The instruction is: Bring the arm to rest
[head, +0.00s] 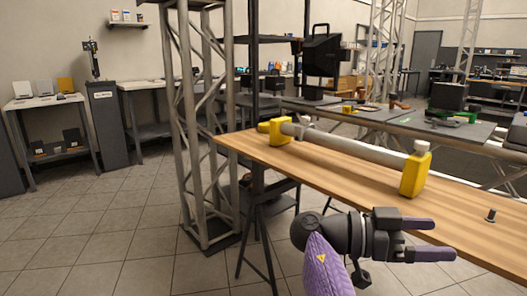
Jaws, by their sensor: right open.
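My right gripper (432,239) is at the lower right in the head view, on a dark wrist with a purple forearm below. Its two purple-grey fingers point right and are apart, with nothing between them. It shows in front of the near edge of the wooden table (330,173). My left gripper is not in the head view.
A small dark peg (491,215) stands near the right. A metal truss (203,120) rises left of the table. Tiled floor at left is clear.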

